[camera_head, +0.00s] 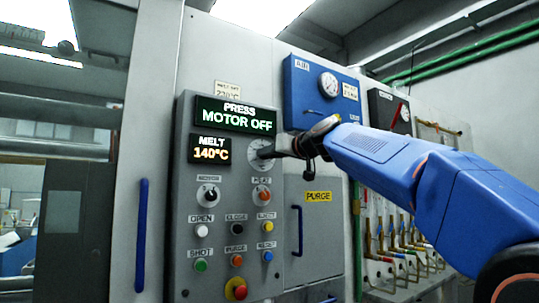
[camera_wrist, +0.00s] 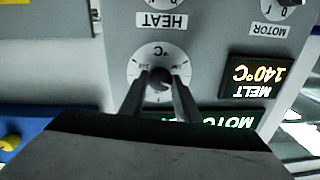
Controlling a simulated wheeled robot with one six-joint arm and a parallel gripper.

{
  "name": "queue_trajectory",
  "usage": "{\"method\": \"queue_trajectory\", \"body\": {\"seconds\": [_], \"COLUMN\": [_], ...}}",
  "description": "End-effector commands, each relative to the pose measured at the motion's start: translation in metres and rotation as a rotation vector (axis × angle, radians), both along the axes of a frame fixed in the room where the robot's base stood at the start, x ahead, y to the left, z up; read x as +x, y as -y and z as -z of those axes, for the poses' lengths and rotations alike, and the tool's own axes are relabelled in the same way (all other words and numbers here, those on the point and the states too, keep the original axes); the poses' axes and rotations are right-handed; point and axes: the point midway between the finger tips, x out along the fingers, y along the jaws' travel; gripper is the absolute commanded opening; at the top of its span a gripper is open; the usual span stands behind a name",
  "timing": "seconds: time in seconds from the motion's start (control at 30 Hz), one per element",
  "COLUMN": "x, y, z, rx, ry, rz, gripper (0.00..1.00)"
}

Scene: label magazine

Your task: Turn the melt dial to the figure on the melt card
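The melt dial is a round white plate marked °C (camera_wrist: 135,66) with a dark knob (camera_wrist: 160,78) at its centre. In the head view the dial (camera_head: 260,168) sits right of the melt display (camera_head: 210,151), partly hidden by my gripper (camera_head: 270,152). The display reads 140°C. The melt card (camera_head: 227,89) is above the panel; its figure is blurred, perhaps 220 or 230°C. In the wrist view, which is upside down, my gripper's fingers (camera_wrist: 160,84) stand on either side of the knob. Whether they touch it I cannot tell.
The press screen (camera_head: 235,115) reads MOTOR OFF. A red emergency button (camera_head: 236,289) is at the bottom. A blue air panel (camera_head: 320,90) is upper right; a grey purge door (camera_head: 318,235) is lower right.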

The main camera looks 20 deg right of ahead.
Motion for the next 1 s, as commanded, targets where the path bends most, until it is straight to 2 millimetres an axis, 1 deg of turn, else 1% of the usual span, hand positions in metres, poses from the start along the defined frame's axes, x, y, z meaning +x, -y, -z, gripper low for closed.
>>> {"method": "queue_trajectory", "body": {"seconds": [0.27,0.47,0.67,1.0], "x": [-0.0004,-0.0004,-0.0006,-0.0006], "y": [-0.0001,0.0000,0.0000,0.0000], "z": [0.0000,-0.0002,0.0001,0.0009], "rx": [0.015,0.090,0.231,0.537], "ry": [-0.005,-0.029,-0.074,-0.173], "rz": [0.000,0.000,0.000,0.000], "gripper": [0.07,0.07,0.07,0.07]}}
